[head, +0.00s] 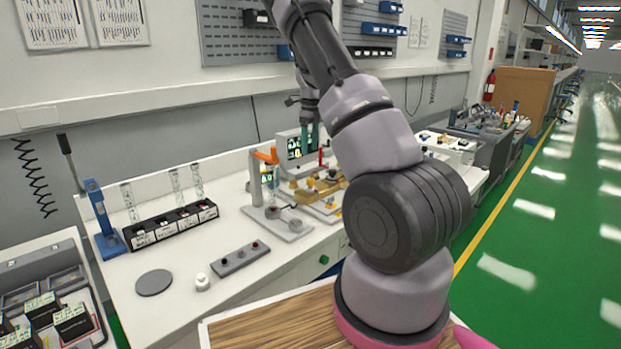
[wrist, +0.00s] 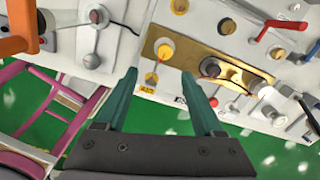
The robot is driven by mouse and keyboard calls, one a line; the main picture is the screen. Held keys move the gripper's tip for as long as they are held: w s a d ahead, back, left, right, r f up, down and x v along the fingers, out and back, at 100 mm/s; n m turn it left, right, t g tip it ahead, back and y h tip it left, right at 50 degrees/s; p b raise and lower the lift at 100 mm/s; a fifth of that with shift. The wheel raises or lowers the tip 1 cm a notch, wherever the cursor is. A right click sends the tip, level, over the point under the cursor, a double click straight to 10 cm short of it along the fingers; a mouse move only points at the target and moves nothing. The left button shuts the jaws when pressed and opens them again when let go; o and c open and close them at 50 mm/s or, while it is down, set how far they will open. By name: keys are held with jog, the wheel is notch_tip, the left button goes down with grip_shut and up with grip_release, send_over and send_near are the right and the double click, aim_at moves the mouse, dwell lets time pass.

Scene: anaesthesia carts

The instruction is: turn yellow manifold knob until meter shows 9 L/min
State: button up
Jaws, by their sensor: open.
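In the wrist view, a brass manifold (wrist: 205,62) lies on a white panel, with a round yellow knob (wrist: 165,47) at its left end. My gripper (wrist: 157,72) is open, its two teal fingers apart and empty. The fingertips point toward this knob, which appears just beyond the gap between them; contact is not visible. In the head view, my gripper (head: 309,137) hangs in front of a meter display (head: 296,147) with green digits too small to read. The brass manifold (head: 312,190) is below it, partly blocked by my arm.
An orange-topped stand (head: 262,158) is left of the manifold.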

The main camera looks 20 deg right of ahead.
aim_at(311, 179)
jog(key=shift+m, duration=0.4)
jog(key=f, duration=1.2)
jog(key=shift+w+d+f, duration=0.25)
jog(key=shift+w+d, duration=0.05)
jog(key=shift+d, duration=0.05)
grip_shut()
